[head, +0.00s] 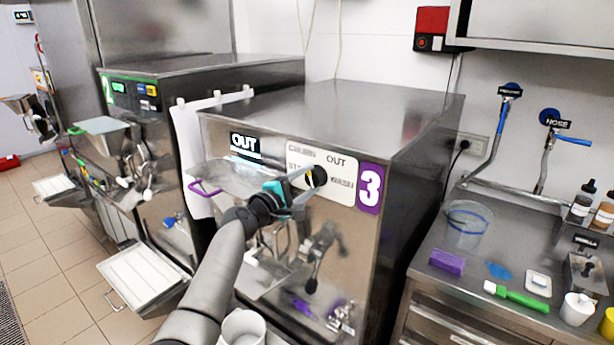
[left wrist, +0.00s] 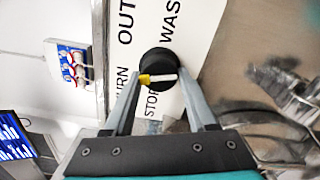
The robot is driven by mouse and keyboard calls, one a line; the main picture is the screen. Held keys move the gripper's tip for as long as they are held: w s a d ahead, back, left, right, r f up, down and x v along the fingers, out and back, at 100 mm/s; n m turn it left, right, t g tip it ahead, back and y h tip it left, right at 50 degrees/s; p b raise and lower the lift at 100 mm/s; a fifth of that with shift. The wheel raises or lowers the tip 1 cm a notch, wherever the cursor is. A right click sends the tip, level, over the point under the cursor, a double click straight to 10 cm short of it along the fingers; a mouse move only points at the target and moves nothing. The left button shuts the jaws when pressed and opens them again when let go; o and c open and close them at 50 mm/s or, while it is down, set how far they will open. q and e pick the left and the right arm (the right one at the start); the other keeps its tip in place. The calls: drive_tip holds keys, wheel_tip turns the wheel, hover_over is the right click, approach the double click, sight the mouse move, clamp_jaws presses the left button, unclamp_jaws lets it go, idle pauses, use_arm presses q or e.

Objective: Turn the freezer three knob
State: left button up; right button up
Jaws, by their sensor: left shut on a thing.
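Freezer three (head: 330,235) is the steel machine with a purple "3" label, in the middle of the head view. Its round black knob (head: 318,176) sits on a white label plate (head: 342,186) with words such as OUT, WASH and STOP. My left gripper (head: 306,182) reaches in front of the panel and is shut on the knob. In the left wrist view the knob (left wrist: 157,66) lies between the two fingertips, with a white and yellow pointer on its face. My right gripper is not in view.
Freezer two (head: 150,130) stands to the left with a green label. A steel counter (head: 470,285) at right holds a clear container (head: 468,222), a purple sponge (head: 447,262) and a green-handled brush (head: 517,297). A levered dispensing spout (head: 322,245) hangs below the knob.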

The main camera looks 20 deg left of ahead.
use_arm(q)
drive_tip(key=n+p, duration=0.2)
drive_tip(key=n, duration=0.2)
drive_tip(key=shift+r+n, duration=0.15)
drive_tip(key=shift+n, duration=0.25)
drive_tip(key=n+p, duration=0.1)
drive_tip(key=n, duration=0.2)
drive_tip(key=shift+d+n+p, duration=0.1)
drive_tip(key=shift+n+p, duration=0.2)
drive_tip(key=shift+p, duration=0.1)
drive_tip(key=n, duration=0.2)
drive_tip(key=shift+n, duration=0.3)
drive_tip(key=shift+d+n, duration=0.1)
drive_tip(key=shift+n, duration=1.6)
drive_tip(key=o, duration=1.4)
drive_tip(key=shift+f, duration=0.25)
drive_tip(key=shift+s+f, duration=0.1)
drive_tip(key=shift+s, duration=0.05)
